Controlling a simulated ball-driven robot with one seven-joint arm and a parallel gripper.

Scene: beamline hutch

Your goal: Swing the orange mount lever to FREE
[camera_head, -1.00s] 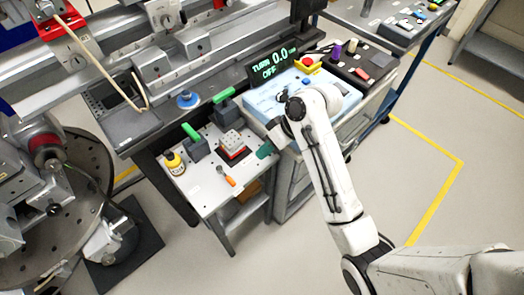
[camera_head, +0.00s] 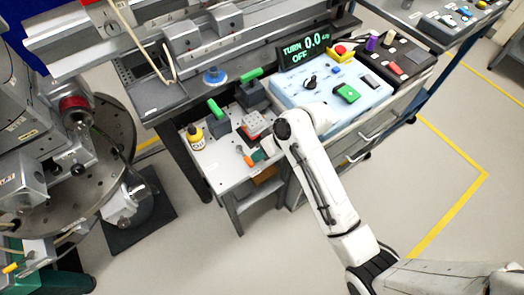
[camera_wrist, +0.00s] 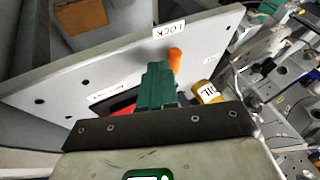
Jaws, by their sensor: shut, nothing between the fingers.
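The orange mount lever (camera_head: 247,158) lies on the pale perforated plate, in front of the small mount block (camera_head: 254,124) with its red base. In the wrist view the lever (camera_wrist: 175,60) shows just beyond my fingers, with its end near the LOCK label (camera_wrist: 168,29). No FREE label is readable. My gripper (camera_wrist: 156,86) has green fingers, shut and empty, close beside the lever; I cannot tell whether they touch.
A yellow oil bottle (camera_head: 196,138) stands left on the plate (camera_head: 222,172), near green-handled clamps (camera_head: 216,109). The blue panel (camera_head: 320,92) with display, key and green button is at right. The grey floor in front is clear.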

